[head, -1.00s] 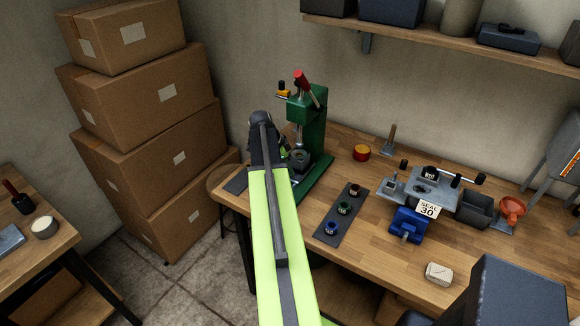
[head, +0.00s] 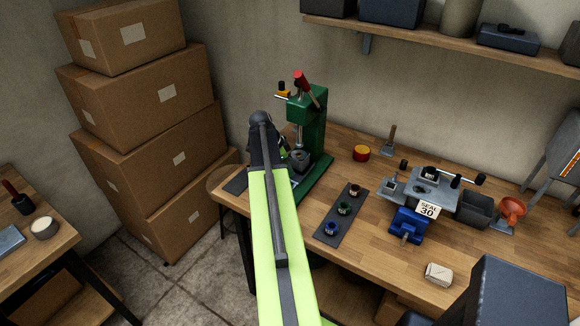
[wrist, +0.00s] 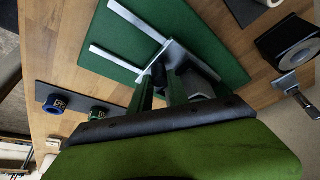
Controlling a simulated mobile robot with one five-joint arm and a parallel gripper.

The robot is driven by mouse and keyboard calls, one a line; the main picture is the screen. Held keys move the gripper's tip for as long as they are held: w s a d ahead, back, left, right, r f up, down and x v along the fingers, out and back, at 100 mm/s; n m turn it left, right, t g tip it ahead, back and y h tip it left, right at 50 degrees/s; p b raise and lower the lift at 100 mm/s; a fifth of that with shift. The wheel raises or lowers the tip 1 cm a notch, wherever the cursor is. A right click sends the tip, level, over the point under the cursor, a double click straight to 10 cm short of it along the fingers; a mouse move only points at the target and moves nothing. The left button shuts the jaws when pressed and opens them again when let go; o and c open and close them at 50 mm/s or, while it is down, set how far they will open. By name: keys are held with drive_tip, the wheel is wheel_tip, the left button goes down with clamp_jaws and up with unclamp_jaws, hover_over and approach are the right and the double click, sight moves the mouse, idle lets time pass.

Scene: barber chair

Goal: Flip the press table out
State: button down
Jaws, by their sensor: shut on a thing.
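The green press (head: 316,125) with a red lever knob stands on the workbench, partly behind my arm. In the wrist view its green base (wrist: 205,28) carries two pale parallel rails. The press table (wrist: 188,58), a grey angled piece, sits at the ends of the rails. My gripper (wrist: 168,82) is shut on the press table at its near edge; the exact contact is partly hidden by the fingers. In the head view the gripper end is hidden behind my dark wrist, just left of the press.
A dark strip with several small ringed parts (head: 343,211) lies right of the press base. A red and yellow tin (head: 361,153) and a blue-clamped fixture (head: 408,222) stand further right. Stacked boxes (head: 150,100) rise at the left. Bare wood lies around the strip.

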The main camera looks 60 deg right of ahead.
idle(0.3)
drive_tip(key=a, duration=0.9)
drive_tip(key=shift+a, duration=0.2)
drive_tip(key=shift+a+f, duration=0.1)
drive_tip(key=shift+a, duration=0.45)
drive_tip(key=c, duration=1.3)
unclamp_jaws()
drive_tip(key=shift+a, duration=0.1)
drive_tip(key=shift+o, duration=0.2)
drive_tip(key=p+v, duration=1.6)
drive_tip(key=v, duration=0.1)
drive_tip(key=shift+r, duration=0.25)
